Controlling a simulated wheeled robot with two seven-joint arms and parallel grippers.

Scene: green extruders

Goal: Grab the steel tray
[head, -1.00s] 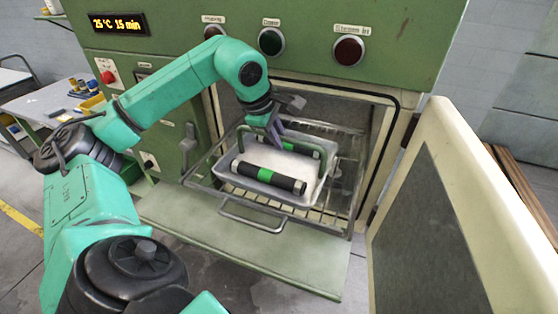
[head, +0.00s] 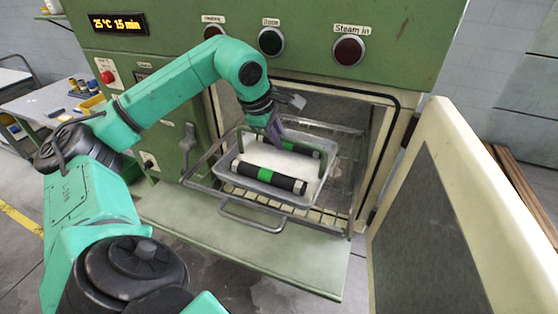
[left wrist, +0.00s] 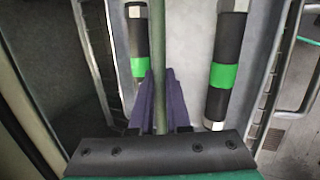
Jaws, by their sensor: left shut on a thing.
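The steel tray (head: 222,181) is a shallow grey tray with a pale bottom, sitting on a wire rack at the oven mouth. A green bar handle (head: 318,160) spans it. Two black cylinders with green bands lie in the tray, one near (head: 286,183) and one farther back (head: 245,141). My left gripper (head: 275,135) reaches down over the tray from behind the bar. In the left wrist view its purple fingers (left wrist: 160,100) are shut on the green bar (left wrist: 161,45), between the cylinders. My right gripper is not in view.
The wire rack (head: 345,222) with its front loop handle (head: 252,223) juts out over a green ledge (head: 245,255). The open oven door (head: 480,190) stands close on the right. The green oven wall (head: 195,150) is on the left. A side table (head: 42,104) stands at far left.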

